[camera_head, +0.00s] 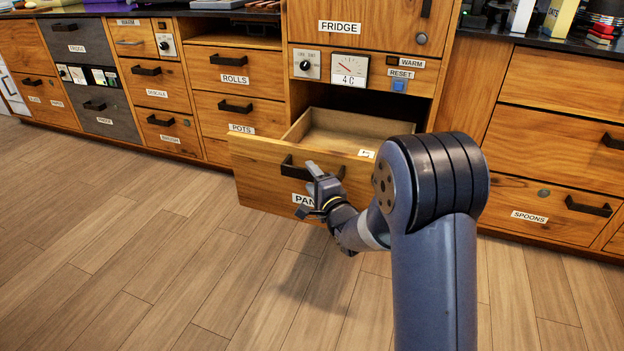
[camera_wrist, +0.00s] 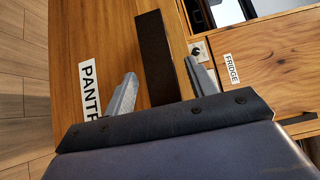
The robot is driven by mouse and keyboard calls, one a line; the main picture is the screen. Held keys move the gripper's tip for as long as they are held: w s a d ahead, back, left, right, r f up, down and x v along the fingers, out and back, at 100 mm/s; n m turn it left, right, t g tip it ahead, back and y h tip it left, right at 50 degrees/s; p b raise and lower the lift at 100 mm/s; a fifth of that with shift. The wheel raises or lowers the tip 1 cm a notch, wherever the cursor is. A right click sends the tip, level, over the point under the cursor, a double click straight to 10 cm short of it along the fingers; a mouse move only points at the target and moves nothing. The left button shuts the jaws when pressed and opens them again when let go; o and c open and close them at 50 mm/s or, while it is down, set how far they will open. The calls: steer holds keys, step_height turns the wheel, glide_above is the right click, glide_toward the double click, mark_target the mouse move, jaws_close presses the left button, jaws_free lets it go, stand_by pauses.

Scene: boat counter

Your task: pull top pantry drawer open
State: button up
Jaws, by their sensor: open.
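The pantry drawer (camera_head: 262,172) stands pulled well out of its cabinet, and its empty-looking inside shows from above. Its front carries a white label starting "PAN", partly hidden by my gripper; the wrist view shows "PANTR" on the label (camera_wrist: 90,90). The dark bar handle (camera_head: 296,172) runs across the front. My gripper (camera_head: 314,176) is at the handle, and in the wrist view its open fingers (camera_wrist: 163,76) lie on either side of the handle (camera_wrist: 155,55). Whether either finger touches the handle cannot be told.
Above the drawer is a dark opening, then a fridge panel (camera_head: 350,67) with a knob, dial and reset button. Other labelled drawers, such as pots (camera_head: 238,113) and spoons (camera_head: 540,210), are shut on both sides. The wooden floor (camera_head: 150,260) in front is clear.

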steer(key=p+v, duration=0.2)
steer(key=v, duration=0.8)
steer(key=shift+s, duration=0.2)
steer(key=shift+w, duration=0.15)
steer(key=b+x, duration=0.2)
steer(key=x, duration=0.8)
steer(key=shift+w+a, duration=0.1)
steer(key=shift+w, duration=0.35)
